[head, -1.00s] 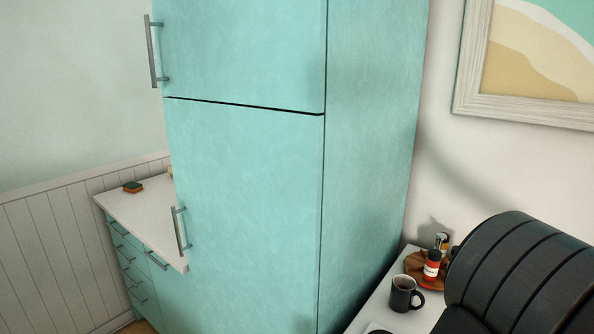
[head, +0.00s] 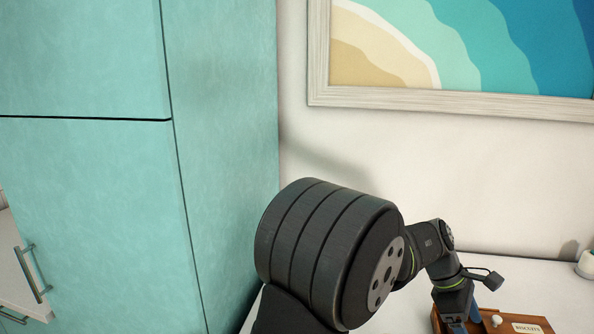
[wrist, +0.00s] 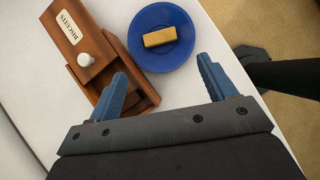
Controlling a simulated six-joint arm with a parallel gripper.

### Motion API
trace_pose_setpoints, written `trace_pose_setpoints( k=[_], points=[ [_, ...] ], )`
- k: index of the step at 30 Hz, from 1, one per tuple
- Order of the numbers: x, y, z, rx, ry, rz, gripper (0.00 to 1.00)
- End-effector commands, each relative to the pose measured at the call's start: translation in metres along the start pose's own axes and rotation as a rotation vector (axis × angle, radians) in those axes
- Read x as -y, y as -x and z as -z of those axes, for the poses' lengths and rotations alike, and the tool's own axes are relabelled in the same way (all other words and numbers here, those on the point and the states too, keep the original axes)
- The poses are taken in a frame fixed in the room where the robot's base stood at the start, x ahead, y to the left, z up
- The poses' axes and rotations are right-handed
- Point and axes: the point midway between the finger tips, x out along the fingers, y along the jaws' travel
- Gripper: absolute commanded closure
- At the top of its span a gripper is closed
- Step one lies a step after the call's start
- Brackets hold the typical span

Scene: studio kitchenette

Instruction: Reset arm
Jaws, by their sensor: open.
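My gripper (wrist: 163,72) is open, its two blue fingers apart with nothing between them. In the head view my gripper (head: 462,322) is at the bottom edge, beside the wooden box (head: 535,321). In the wrist view the wooden box (wrist: 82,40) has a lid marked BISCUITS with a white knob, and an open compartment shows below the lid. The left finger overlaps the box in the picture; I cannot tell whether they touch. A blue plate (wrist: 142,57) holds a tan bar-shaped biscuit (wrist: 160,37) just beyond the fingertips.
The white counter (head: 540,268) carries the box. A tall teal fridge (head: 90,200) stands at the left. A framed beach picture (head: 318,60) hangs on the wall. In the wrist view the counter edge runs along the right, with tan floor (wrist: 280,35) beyond.

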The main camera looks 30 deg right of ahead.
Motion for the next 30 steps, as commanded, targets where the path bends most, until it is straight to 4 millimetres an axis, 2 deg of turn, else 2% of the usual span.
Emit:
trace_pose_setpoints(
  k=[1, 9, 15, 21, 30],
  points=[
    [0.0, -0.012, 0.0, 0.0, 0.0, 0.003, 0.23],
    [0.001, -0.067, 0.0, 0.0, 0.0, 0.003, 0.23],
    [-0.001, -0.101, 0.001, 0.0, 0.0, -0.002, 0.23],
    [-0.002, -0.061, -0.024, 0.001, -0.003, -0.006, 0.23],
    [0.04, -0.054, -0.07, 0.0, -0.004, -0.003, 0.23]
  ],
)
